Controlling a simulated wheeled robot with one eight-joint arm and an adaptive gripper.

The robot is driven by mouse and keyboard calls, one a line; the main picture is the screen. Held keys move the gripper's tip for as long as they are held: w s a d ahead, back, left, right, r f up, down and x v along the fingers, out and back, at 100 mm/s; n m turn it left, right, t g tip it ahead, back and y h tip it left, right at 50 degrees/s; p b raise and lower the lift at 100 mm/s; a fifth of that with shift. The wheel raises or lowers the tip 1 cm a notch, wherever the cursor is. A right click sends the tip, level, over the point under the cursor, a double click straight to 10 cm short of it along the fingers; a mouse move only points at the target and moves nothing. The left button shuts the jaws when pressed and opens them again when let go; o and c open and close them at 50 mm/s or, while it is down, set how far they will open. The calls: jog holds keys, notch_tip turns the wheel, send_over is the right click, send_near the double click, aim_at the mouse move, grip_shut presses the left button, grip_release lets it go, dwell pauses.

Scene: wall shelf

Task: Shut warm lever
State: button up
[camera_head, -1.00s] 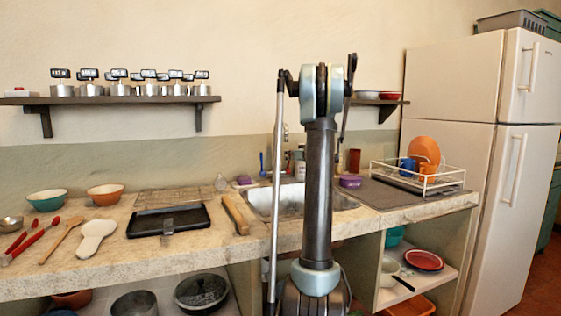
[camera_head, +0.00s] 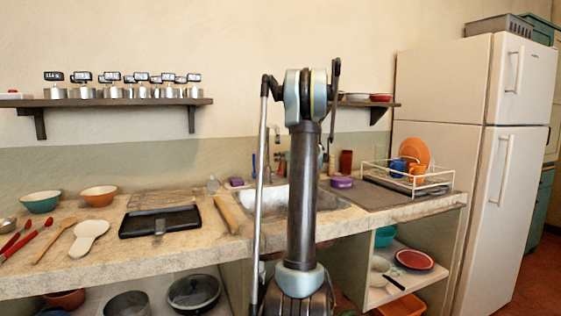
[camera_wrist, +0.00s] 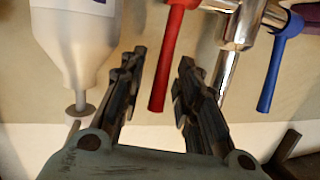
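The red lever (camera_wrist: 172,50), the warm one by its colour, hangs from the chrome tap (camera_wrist: 240,35) in the wrist view and points down in the picture. My gripper (camera_wrist: 160,65) is open, with one finger on each side of the red lever's lower part. I cannot tell whether either finger touches it. The blue lever (camera_wrist: 274,65) is to the right, outside the fingers. In the head view my arm stands in front of the sink (camera_head: 330,199) and hides the gripper and the red lever.
A pale bottle (camera_wrist: 78,40) is close to the left finger in the wrist view.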

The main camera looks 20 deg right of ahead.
jog(key=v, duration=1.1)
jog(key=shift+s, duration=0.3)
jog(key=shift+d, duration=0.1)
